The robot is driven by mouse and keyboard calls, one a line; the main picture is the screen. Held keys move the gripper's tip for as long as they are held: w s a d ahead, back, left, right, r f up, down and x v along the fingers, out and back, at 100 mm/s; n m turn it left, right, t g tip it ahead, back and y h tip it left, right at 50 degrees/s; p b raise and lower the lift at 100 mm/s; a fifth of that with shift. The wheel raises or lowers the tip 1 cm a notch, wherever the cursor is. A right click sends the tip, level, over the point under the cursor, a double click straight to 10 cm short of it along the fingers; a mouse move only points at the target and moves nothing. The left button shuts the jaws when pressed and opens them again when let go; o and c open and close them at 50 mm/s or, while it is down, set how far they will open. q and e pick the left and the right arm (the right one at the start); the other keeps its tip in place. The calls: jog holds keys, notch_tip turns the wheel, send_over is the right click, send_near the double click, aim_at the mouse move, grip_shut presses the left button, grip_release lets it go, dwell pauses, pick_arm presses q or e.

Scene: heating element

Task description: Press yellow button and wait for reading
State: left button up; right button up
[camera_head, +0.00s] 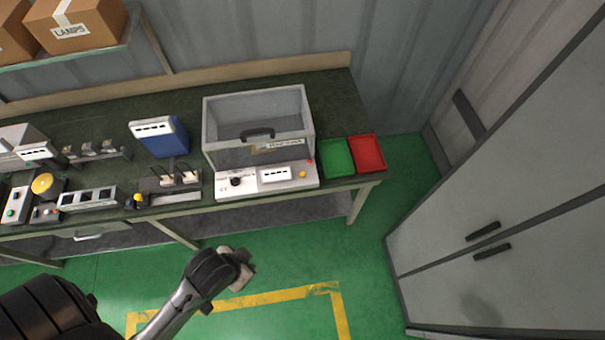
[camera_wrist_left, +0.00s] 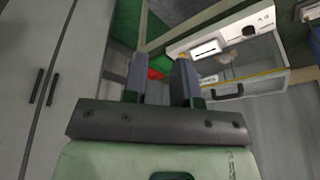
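The yellow button (camera_head: 303,174) is a small knob at the right end of the white front panel of a clear-walled test box (camera_head: 258,150) on the workbench. A white display (camera_head: 276,174) with dark marks sits left of it; the reading is too small to make out. My left gripper (camera_head: 240,272) is in front of the bench, over the green floor, apart from the panel. In the left wrist view its two fingers (camera_wrist_left: 160,78) are spread with nothing between them. The panel (camera_wrist_left: 222,35) appears beyond them, and the right finger partly covers its button end. My right gripper is not in view.
Green (camera_head: 336,157) and red (camera_head: 368,153) trays stand right of the box. A blue device (camera_head: 160,137) and other instruments fill the bench to the left. A grey cabinet (camera_head: 500,250) stands at the right. The floor before the bench is clear.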

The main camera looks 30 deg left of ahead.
pick_arm(q)
grip_shut()
dwell(1.1)
